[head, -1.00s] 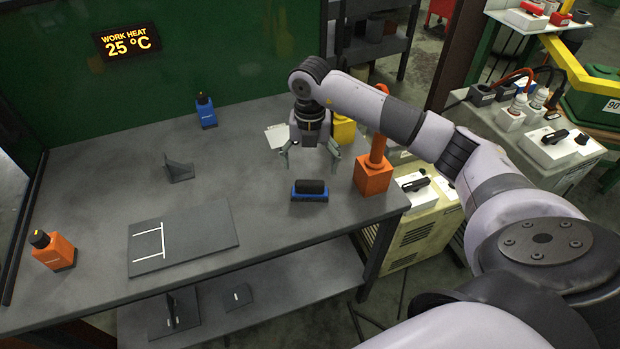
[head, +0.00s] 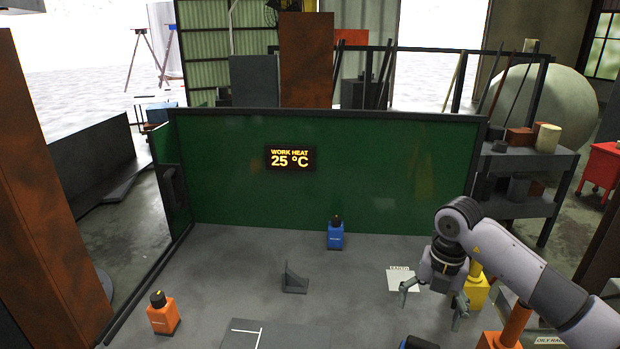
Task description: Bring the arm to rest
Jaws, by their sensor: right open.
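My right gripper (head: 432,302) is at the right side of the grey worktable (head: 225,258), with its fingers spread and nothing between them. It hangs above the table, and my right arm reaches it from the right edge of the picture. A blue object with a black top (head: 418,343) shows only in part at the bottom edge, below the gripper. My left gripper is not in view.
An orange bottle (head: 163,318), a blue bottle (head: 335,236) and a grey angle bracket (head: 294,279) stand on the table. A white sheet (head: 402,281), a yellow object (head: 477,292) and an orange post (head: 508,328) are near the gripper. A green panel (head: 385,180) closes the back.

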